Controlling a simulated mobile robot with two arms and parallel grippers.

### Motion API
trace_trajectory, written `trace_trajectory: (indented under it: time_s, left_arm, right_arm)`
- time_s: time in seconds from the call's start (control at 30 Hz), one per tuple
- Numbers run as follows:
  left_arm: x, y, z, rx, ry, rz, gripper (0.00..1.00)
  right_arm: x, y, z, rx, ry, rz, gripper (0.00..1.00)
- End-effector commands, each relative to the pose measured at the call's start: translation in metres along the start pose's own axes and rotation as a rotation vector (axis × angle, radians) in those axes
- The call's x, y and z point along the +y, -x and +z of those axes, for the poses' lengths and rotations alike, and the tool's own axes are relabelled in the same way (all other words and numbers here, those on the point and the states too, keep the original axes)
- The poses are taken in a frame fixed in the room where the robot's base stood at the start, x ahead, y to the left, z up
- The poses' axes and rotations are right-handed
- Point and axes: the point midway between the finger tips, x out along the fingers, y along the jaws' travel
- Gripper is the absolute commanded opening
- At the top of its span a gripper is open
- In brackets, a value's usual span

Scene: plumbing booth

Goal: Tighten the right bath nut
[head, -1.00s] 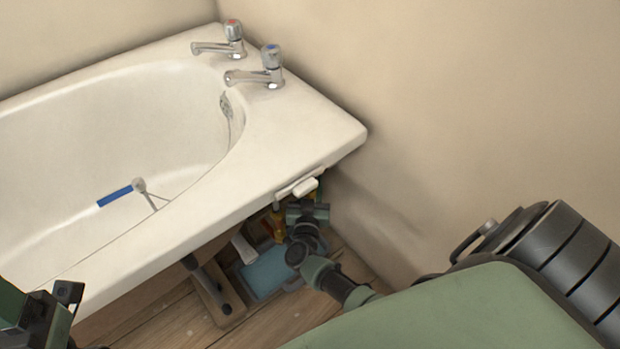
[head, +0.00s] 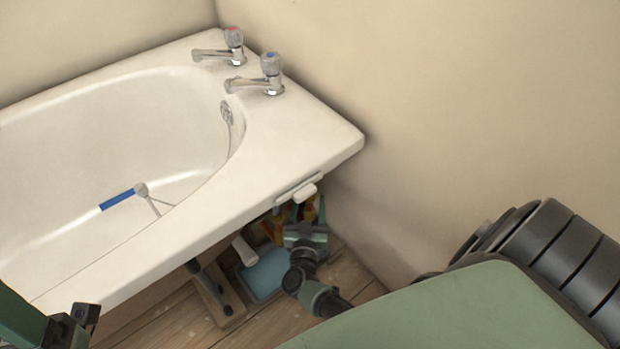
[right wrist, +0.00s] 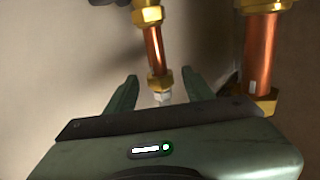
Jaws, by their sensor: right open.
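In the right wrist view, a copper pipe (right wrist: 155,48) with an upper brass nut (right wrist: 148,15) and a lower brass nut (right wrist: 160,82) shows in line with the gap between my right gripper's fingers. My right gripper (right wrist: 160,88) is open, one finger on each side of the lower nut; contact cannot be told. A second copper pipe (right wrist: 262,42) with a brass nut (right wrist: 262,102) stands to the right, outside the fingers. In the head view, my right gripper (head: 307,225) reaches under the bath rim, its fingertips hard to see. My left gripper (head: 78,322) is partly in view at lower left.
The white bath (head: 285,150) overhangs my right gripper, with two taps (head: 268,72) above. A blue-handled tool (head: 118,199) lies in the bath. A blue tray (head: 268,272) and wooden support (head: 215,300) are below. The beige wall (head: 430,120) is close on the right.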

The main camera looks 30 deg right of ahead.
Motion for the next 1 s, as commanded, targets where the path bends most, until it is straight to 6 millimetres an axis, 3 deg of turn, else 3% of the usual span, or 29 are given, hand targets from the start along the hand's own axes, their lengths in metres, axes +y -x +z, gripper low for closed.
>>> trace_trajectory:
  time_s: [0.2,0.57,0.77,1.0]
  left_arm:
    - [0.000,-0.006,-0.002,-0.002,0.001,-0.001,0.65]
    - [0.000,-0.007,-0.002,0.000,0.001,-0.001,0.65]
    - [0.000,-0.014,-0.004,0.001,0.001,-0.001,0.65]
    - [0.000,-0.025,-0.004,-0.012,0.000,-0.001,0.65]
  right_arm:
    - [0.000,0.021,0.000,0.000,0.000,0.000,0.53]
    - [0.000,0.023,-0.002,0.006,0.001,-0.006,0.53]
    - [-0.006,0.046,-0.036,0.084,-0.005,-0.100,0.53]
    - [-0.030,0.102,-0.099,0.206,-0.057,-0.316,0.53]
